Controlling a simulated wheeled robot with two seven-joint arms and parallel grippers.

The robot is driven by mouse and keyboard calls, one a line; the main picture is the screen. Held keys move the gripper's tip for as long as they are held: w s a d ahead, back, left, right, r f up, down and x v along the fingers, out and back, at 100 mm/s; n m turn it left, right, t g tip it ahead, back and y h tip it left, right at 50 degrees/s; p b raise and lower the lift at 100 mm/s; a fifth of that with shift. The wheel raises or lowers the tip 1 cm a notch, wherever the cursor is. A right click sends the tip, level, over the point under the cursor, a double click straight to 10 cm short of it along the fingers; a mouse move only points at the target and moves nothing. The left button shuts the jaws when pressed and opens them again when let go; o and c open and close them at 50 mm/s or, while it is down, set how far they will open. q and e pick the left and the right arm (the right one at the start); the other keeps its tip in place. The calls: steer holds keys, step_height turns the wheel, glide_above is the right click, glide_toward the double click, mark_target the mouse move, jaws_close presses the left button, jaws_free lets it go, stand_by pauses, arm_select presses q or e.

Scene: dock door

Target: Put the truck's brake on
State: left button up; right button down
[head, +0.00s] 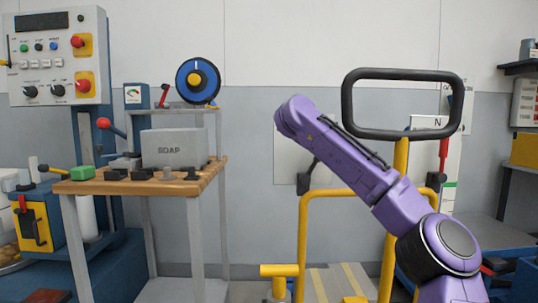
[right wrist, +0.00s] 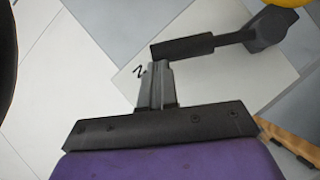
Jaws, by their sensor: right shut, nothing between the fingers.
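The truck shows in the head view as a yellow tube frame (head: 303,225) with a black loop handle (head: 347,105) at the top of a yellow post. A red lever (head: 443,155) stands beside a white plate marked N (head: 437,122), right of the post. I cannot tell which part is the brake. My purple right arm crosses in front of the frame; its gripper is not clear there. In the right wrist view my right gripper (right wrist: 156,70) is shut and empty. A black bar (right wrist: 182,47) lies just beyond its fingertips; contact is unclear. My left gripper is out of view.
A control panel (head: 58,55) and a blue wheel (head: 198,80) stand behind. Shelving (head: 515,68) is at far right.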

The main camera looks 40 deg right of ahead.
steer(key=shift+d, duration=0.1)
steer(key=w+a+r+v, duration=0.1)
steer(key=w+v, duration=0.1)
steer(key=v, duration=1.1)
steer(key=shift+w+p, duration=0.35)
